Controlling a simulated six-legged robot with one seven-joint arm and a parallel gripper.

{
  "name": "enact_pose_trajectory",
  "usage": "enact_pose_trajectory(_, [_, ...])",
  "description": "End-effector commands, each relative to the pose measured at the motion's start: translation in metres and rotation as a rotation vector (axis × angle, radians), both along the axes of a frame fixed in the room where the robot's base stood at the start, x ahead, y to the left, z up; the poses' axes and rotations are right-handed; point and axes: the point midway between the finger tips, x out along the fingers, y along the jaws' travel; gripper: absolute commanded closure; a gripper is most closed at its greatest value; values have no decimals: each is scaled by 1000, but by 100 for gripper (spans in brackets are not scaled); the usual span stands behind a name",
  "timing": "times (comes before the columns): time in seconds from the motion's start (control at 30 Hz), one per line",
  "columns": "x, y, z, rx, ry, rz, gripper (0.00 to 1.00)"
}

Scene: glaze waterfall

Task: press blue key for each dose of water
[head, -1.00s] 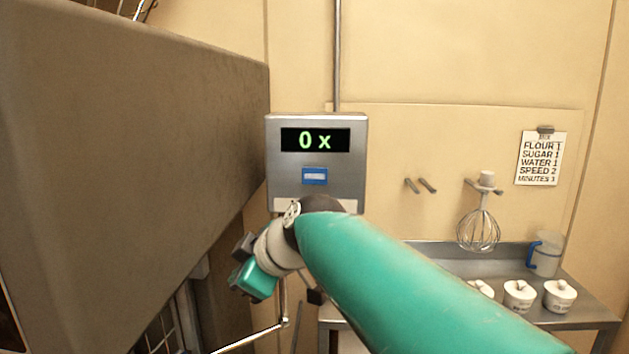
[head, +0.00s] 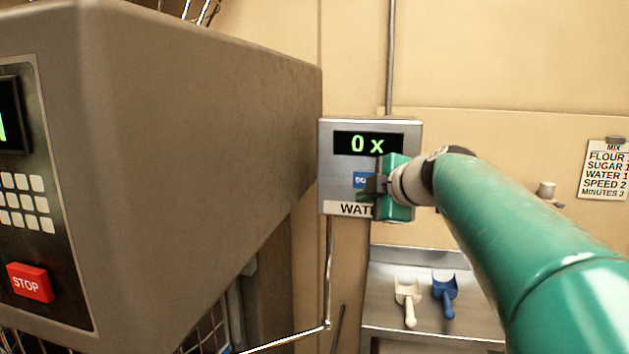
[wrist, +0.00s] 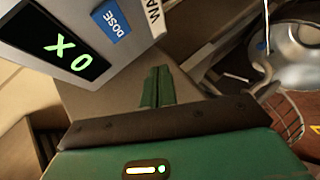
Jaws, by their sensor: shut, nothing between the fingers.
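The grey water dispenser box (head: 330,165) hangs on the back wall in the head view, with a display (head: 368,144) reading "0 x". Its blue key (head: 360,180) is below the display, its right part covered by my gripper. In the wrist view the key (wrist: 113,20) reads "DOSE", beside the display (wrist: 66,51). My gripper (head: 366,191) is in front of the box at about the key's height. In the wrist view its green fingers (wrist: 157,87) are together and empty, apart from the key in the picture. The head view does not show whether they touch it.
A large grey-brown machine with a keypad and red STOP button (head: 30,283) fills the left. A metal table (head: 385,325) with a white scoop (head: 408,300) and a blue scoop (head: 445,293) stands below right. A recipe note (head: 604,170) hangs at right. A pipe runs below the box.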

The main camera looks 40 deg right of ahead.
Motion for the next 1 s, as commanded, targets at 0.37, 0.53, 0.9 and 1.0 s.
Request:
enact_pose_trajectory(0.37, [29,-37,-1,1,3,-2,100])
enact_pose_trajectory(0.53, [42,-53,-1,1,2,-2,100])
enact_pose_trajectory(0.9, [52,-64,0,0,1,0,100])
enact_pose_trajectory(1.0, [51,-64,0,0,1,0,100])
